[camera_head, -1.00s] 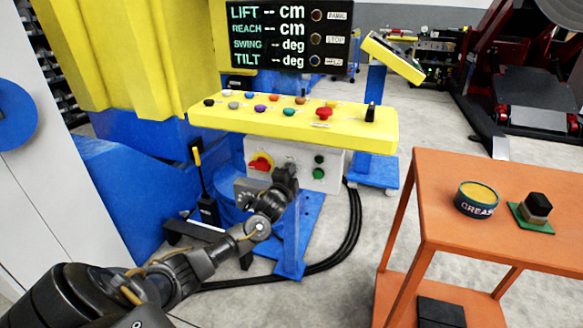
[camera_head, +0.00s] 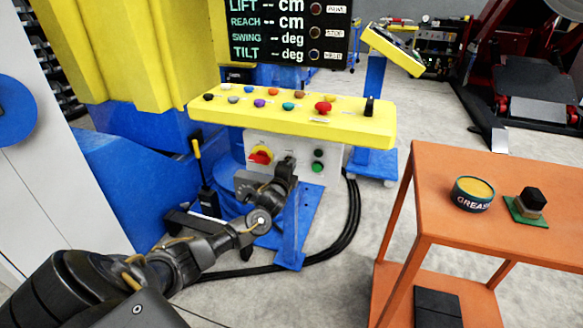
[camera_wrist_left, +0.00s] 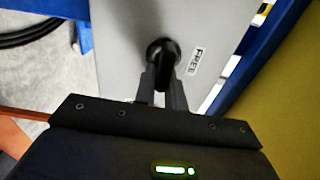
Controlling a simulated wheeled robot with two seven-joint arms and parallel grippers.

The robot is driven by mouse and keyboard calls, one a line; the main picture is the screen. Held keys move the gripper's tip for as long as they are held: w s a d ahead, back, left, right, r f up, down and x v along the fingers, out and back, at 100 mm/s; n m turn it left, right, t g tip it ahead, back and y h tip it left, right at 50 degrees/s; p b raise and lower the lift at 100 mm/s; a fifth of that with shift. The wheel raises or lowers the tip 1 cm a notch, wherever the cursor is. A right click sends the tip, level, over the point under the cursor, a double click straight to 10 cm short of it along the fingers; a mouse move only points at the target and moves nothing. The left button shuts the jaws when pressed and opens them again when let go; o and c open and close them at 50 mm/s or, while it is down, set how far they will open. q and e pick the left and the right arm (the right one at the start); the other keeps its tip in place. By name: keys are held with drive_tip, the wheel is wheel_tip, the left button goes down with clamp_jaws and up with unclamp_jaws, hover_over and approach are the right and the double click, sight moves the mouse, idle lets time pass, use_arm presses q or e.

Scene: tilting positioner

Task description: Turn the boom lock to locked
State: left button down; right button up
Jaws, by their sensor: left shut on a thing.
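The boom lock is a black round knob (camera_wrist_left: 162,52) on the light grey panel. A FREE label (camera_wrist_left: 195,61) sits to its right in the left wrist view. My left gripper (camera_wrist_left: 162,84) is shut on the knob, a finger on either side of its black grip. In the head view the left gripper (camera_head: 287,168) is at the front of the grey box under the yellow console, and it hides most of the knob. My right gripper is not in view.
A red and yellow rotary switch (camera_head: 260,155) is just left of the gripper; black and green buttons (camera_head: 318,160) are to the right. The yellow console (camera_head: 345,125) overhangs above. An orange cart (camera_head: 440,195) with a grease tin (camera_head: 472,194) stands right. Black cables (camera_head: 350,225) curve along the floor.

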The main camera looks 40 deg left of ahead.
use_arm(q)
drive_tip(key=c, duration=1.5)
unclamp_jaws()
drive_tip(key=shift+o, duration=0.2)
drive_tip(key=shift+s, duration=0.1)
